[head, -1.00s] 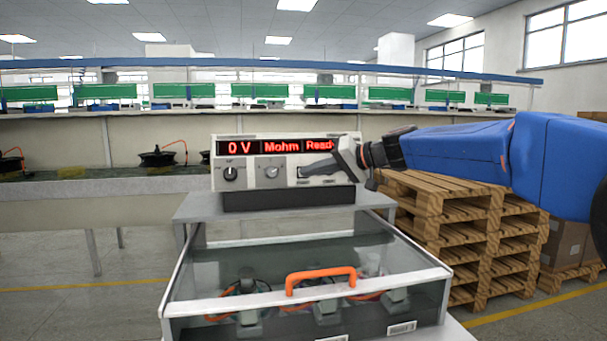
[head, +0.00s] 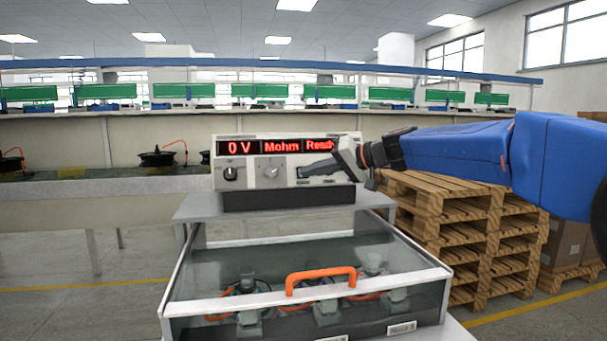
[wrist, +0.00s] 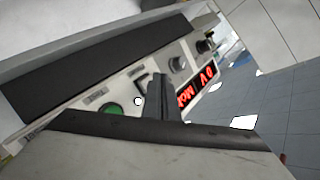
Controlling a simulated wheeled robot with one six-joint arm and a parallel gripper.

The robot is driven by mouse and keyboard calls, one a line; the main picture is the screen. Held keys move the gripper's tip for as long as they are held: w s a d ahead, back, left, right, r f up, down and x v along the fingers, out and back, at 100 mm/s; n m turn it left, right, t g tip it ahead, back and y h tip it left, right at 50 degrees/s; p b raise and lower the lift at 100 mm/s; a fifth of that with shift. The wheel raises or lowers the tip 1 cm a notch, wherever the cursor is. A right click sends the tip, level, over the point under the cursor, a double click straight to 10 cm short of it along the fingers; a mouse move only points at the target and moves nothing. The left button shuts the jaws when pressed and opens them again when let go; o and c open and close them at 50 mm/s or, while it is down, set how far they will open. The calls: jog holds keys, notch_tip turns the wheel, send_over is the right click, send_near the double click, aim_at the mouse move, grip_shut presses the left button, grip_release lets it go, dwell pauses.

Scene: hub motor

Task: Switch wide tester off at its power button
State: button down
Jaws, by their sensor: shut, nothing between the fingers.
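The wide tester (head: 240,150) is a light box on a dark base, standing on a grey shelf. Its red display (head: 282,146) is lit and reads "0 V", "Mohm" and "Ready", the last word partly covered by my gripper. My gripper (head: 300,173) is shut and empty, with its fingertips at the panel just right of the middle knob (head: 270,172). In the wrist view the shut fingers (wrist: 159,78) are in front of the panel, between a green button (wrist: 113,110) and the display. I cannot tell whether the fingertips touch the panel. The power button is not clearly identifiable.
A glass-lidded case with an orange handle (head: 320,280) stands in front, below the tester, with several motors inside. Stacked wooden pallets (head: 445,215) are at the right, under my arm. A long workbench (head: 100,205) runs behind.

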jog(key=shift+w, duration=0.1)
jog(key=shift+w+a+f, duration=0.1)
jog(key=shift+w, duration=0.2)
jog(key=shift+w+a+f, duration=0.1)
jog(key=shift+w, duration=0.3)
dwell(0.9)
jog(key=shift+s, duration=0.15)
jog(key=shift+s+d+r, duration=0.2)
jog(key=shift+s, duration=0.45)
jog(key=shift+s, duration=0.1)
jog(key=shift+s+d+r, duration=0.2)
jog(key=shift+s+d, duration=0.05)
jog(key=shift+s, duration=0.5)
jog(key=shift+s+d+r, duration=0.2)
jog(key=shift+s, duration=0.55)
jog(key=shift+s+d+r, duration=0.2)
jog(key=shift+s+d, duration=0.05)
jog(key=shift+s, duration=0.5)
